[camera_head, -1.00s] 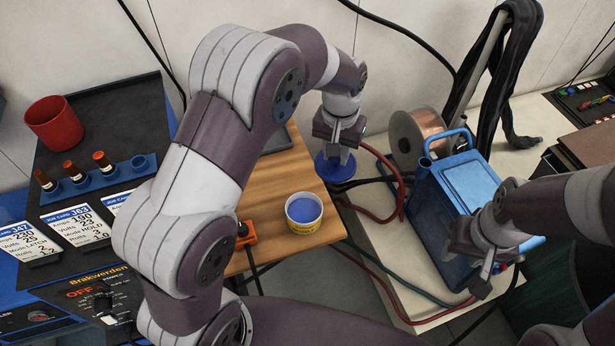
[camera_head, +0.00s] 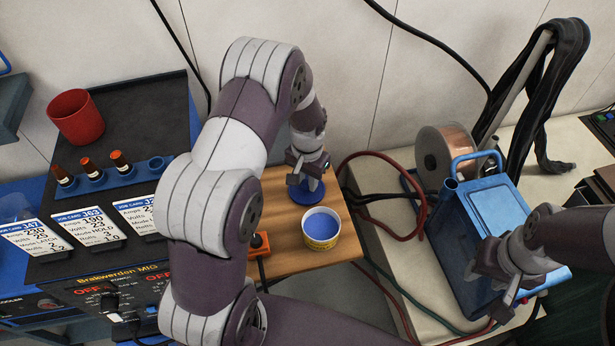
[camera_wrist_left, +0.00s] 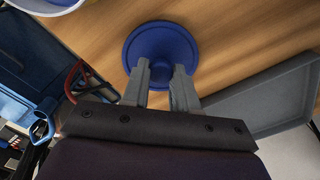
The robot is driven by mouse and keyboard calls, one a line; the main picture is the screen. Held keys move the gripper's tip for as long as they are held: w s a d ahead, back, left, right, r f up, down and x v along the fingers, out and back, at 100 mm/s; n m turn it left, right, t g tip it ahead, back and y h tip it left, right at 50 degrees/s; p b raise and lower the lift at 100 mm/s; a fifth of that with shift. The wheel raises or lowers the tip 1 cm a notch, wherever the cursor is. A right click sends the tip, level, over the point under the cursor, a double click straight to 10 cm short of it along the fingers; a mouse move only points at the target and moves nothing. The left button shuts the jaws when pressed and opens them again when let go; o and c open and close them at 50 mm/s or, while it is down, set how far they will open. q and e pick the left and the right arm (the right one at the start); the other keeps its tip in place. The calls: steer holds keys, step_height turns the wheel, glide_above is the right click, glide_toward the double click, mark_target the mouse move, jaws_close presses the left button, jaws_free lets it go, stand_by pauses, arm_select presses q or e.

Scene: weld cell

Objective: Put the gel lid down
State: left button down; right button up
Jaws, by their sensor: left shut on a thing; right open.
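The gel lid (camera_head: 307,193) is a round blue disc with a knob. My left gripper (camera_head: 307,177) is shut on the lid's knob and holds it flat over the wooden board (camera_head: 285,258), just behind the gel tub (camera_head: 321,238). I cannot tell whether the lid touches the board. In the left wrist view, the lid (camera_wrist_left: 160,45) shows beyond the fingers (camera_wrist_left: 162,75), and part of the tub's rim (camera_wrist_left: 50,9) shows at top left. The tub is open, with blue gel inside. My right gripper (camera_head: 507,300) is open and empty, in front of the blue wire-feeder case (camera_head: 465,225).
A grey tray (camera_wrist_left: 265,98) lies on the board beside the lid in the left wrist view. An orange block (camera_head: 259,244) is left of the tub. Red and black cables (camera_head: 395,220) lie to the right. A red cup (camera_head: 76,117) and job cards (camera_head: 90,228) are at left.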

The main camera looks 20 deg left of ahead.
arm_select(q)
steer(key=shift+w+f, duration=0.1)
steer(key=shift+f, duration=0.05)
steer(key=c, duration=0.9)
jaws_free()
